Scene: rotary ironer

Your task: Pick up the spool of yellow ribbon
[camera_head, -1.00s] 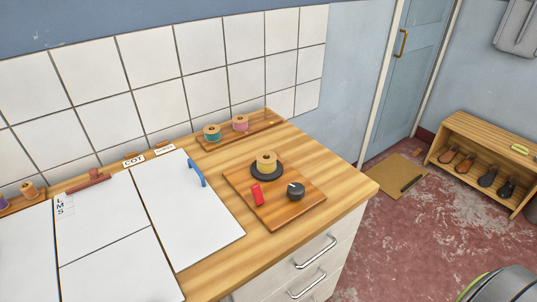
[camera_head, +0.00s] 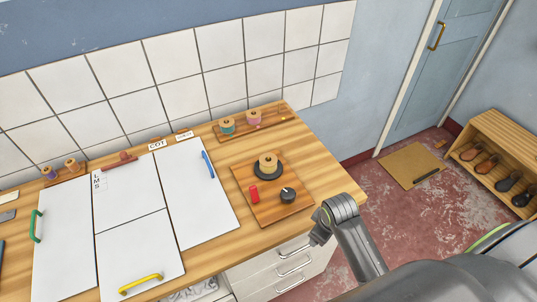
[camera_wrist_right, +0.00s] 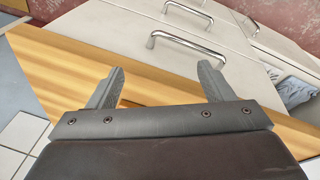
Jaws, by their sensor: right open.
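A yellow-tan spool (camera_head: 268,163) stands upright on a black round disc (camera_head: 267,174) on a square wooden board (camera_head: 288,207), towards the right end of the counter. It looks like the yellow ribbon spool. My right arm is in the head view at the counter's front right edge, and its gripper there is mostly hidden or cut short by the angle. In the right wrist view my right gripper (camera_wrist_right: 158,85) is open and empty, its fingers spread over the counter edge and drawer fronts. The spool is not in that view. My left gripper is not in view.
A red block (camera_head: 254,194) and a black knob (camera_head: 287,195) sit on the board in front of the spool. Behind are a teal spool (camera_head: 227,125) and a pink spool (camera_head: 253,117) on a wooden rack. White panels (camera_head: 195,195) cover the counter's left. Drawer handles (camera_head: 294,250) stick out below.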

